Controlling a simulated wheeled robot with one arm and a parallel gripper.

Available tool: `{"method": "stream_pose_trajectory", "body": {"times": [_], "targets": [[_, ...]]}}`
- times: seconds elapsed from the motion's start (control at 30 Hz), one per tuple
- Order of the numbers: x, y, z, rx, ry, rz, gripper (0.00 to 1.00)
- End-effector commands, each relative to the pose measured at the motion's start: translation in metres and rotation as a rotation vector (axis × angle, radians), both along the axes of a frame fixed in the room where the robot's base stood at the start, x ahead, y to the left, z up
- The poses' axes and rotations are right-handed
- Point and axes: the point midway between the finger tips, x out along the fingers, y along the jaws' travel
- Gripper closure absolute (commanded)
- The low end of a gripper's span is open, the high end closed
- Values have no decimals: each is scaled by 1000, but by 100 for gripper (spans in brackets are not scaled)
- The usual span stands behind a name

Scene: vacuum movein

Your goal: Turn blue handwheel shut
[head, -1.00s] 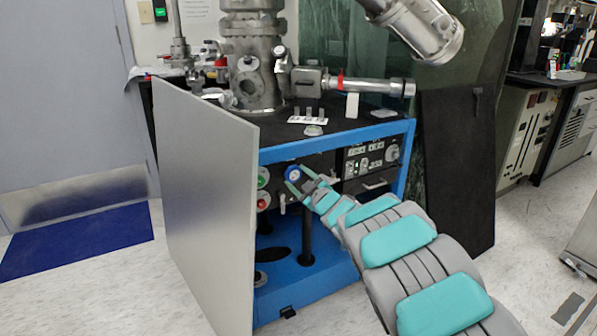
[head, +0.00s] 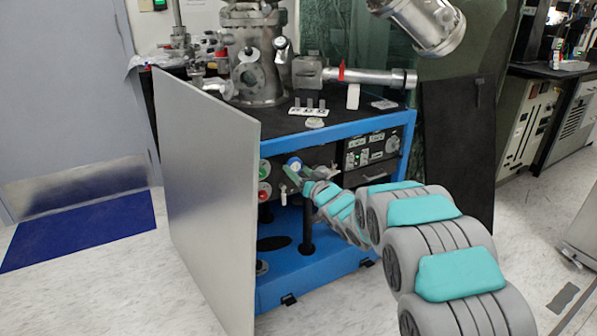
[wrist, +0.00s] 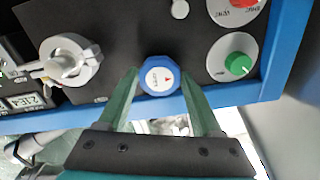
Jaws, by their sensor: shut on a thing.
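The blue handwheel (head: 293,163) is a small round knob with a white marked face on the dark front panel of the cart. In the wrist view the blue handwheel (wrist: 159,76) sits between my two green fingers. My gripper (wrist: 161,84) is shut on it, with one finger along each side. The left finger seems to touch its rim; the contact on the right is less clear. In the head view my gripper (head: 296,176) reaches the panel from the right and partly covers the wheel's lower edge.
A green knob (wrist: 238,64) and a red knob (head: 264,190) are beside the wheel. A silver valve (wrist: 70,62) is on its other side. The cart's blue frame (head: 330,144) edges the panel. A grey door panel (head: 205,200) stands left of the opening.

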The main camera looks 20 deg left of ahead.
Motion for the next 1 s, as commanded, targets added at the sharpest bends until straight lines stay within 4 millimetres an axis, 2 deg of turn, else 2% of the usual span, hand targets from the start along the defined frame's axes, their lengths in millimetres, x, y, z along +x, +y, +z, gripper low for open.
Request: {"method": "stream_pose_trajectory", "body": {"times": [1.0], "targets": [[-2, 2, 1, 623, 735, 1, 89]]}}
